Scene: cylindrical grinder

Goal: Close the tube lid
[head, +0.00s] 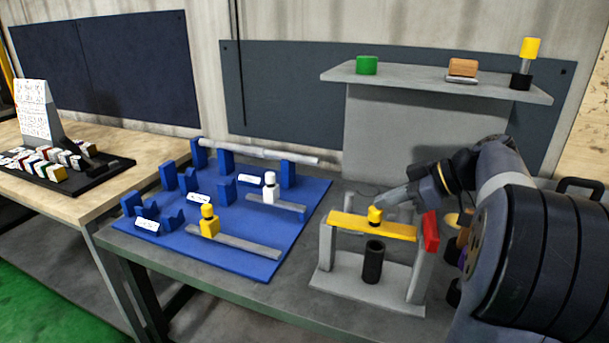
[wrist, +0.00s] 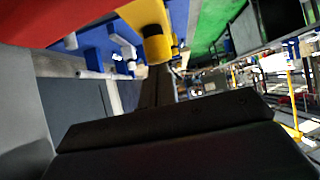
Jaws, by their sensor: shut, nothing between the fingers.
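A yellow bar (head: 350,223) spans the top of a grey stand (head: 326,253), with a small yellow knob (head: 375,215) on it. A dark open-topped tube (head: 373,262) stands upright on the stand's base below the bar. I cannot tell which part is the lid. My gripper (head: 384,203) is shut and empty, with its tips at the knob; I cannot tell whether they touch. In the wrist view the knob (wrist: 158,47) is just beyond my fingertips (wrist: 155,70), and the bar (wrist: 147,15) runs behind it.
A red block (head: 431,231) is at the bar's right end. A blue board (head: 300,215) with blocks and rods lies to the left. A grey shelf (head: 420,84) behind holds a green block (head: 367,65), an orange block (head: 463,67) and a yellow-topped post (head: 527,60).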

